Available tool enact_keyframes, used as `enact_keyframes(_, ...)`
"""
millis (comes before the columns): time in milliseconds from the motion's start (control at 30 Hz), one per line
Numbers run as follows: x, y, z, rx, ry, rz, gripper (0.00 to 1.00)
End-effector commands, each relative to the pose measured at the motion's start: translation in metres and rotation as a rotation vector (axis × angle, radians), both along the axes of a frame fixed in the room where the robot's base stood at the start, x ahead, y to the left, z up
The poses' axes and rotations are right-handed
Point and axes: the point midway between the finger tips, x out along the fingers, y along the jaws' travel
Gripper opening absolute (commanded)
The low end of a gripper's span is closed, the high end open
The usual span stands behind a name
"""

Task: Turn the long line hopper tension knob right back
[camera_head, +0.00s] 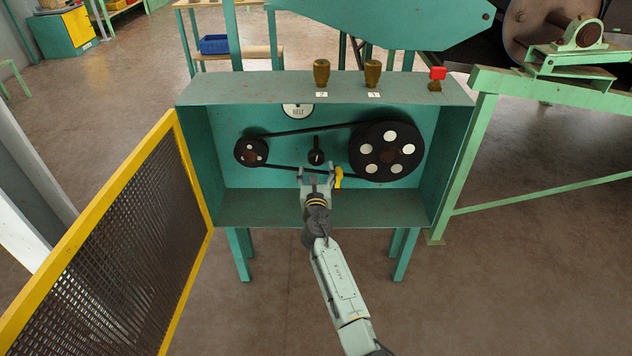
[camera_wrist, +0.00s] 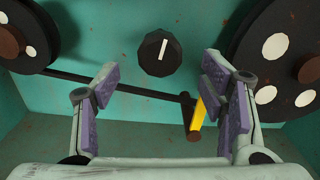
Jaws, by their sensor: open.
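The tension knob, a black many-sided dial (camera_head: 316,157) with a white pointer line, sits on the back wall of the teal belt box between two pulleys. In the wrist view the knob (camera_wrist: 160,53) is ahead of the fingers and its line stands nearly upright, leaning slightly right. My gripper (camera_head: 317,172) is open and empty, just below and in front of the knob. In the wrist view my gripper (camera_wrist: 160,88) shows its purple pads spread wide on both sides, apart from the knob.
A small pulley (camera_head: 251,151) and a large pulley (camera_head: 386,152) are joined by a belt. A yellow handle (camera_head: 339,178) is close to my right finger. The yellow-framed mesh door (camera_head: 120,235) stands open at left. Two brown knobs (camera_head: 321,73) (camera_head: 372,73) and a red switch (camera_head: 438,73) top the box.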

Motion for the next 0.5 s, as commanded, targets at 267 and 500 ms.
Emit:
enact_keyframes(267,-0.039,-0.002,-0.001,0.001,0.001,-0.003,0.65)
enact_keyframes(500,-0.049,0.000,0.001,0.002,-0.001,-0.001,0.65)
